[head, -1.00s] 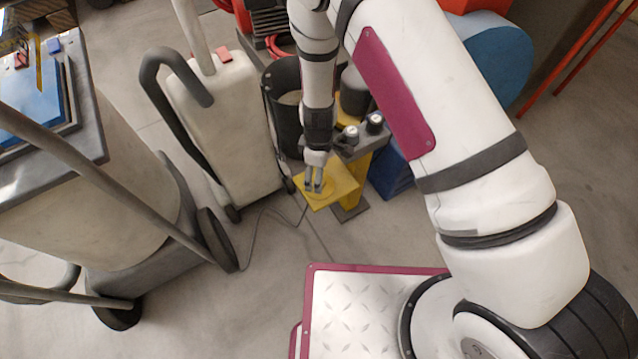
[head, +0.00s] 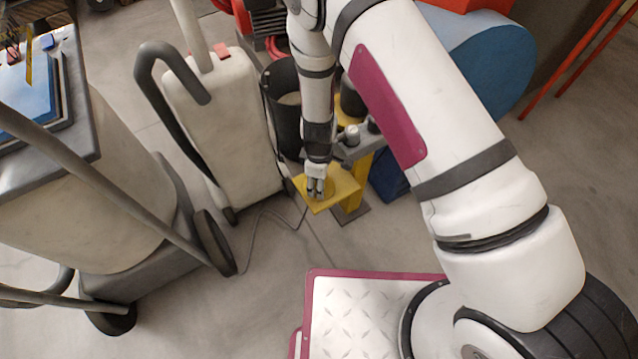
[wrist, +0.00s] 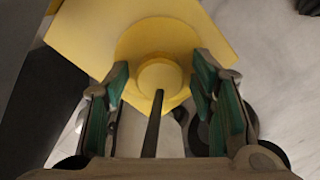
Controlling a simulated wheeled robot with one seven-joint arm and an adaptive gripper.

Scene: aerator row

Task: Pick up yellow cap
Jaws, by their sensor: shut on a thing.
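The yellow cap (wrist: 160,78) shows in the wrist view as a round piece with a small raised knob on a wider yellow disc. It lies between the two green-padded fingers of my gripper (wrist: 160,90), which is shut on it. In the head view my gripper (head: 316,190) points down at a yellow plate (head: 343,184). The fingers mostly hide the cap there. I cannot tell whether the cap is lifted off the plate.
A grey bracket with a small knob (head: 352,133) stands just behind the plate. A black bin (head: 281,110) and a white wheeled machine (head: 228,130) stand to the left. A thin cable (head: 262,216) lies on the floor. Open floor lies in front.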

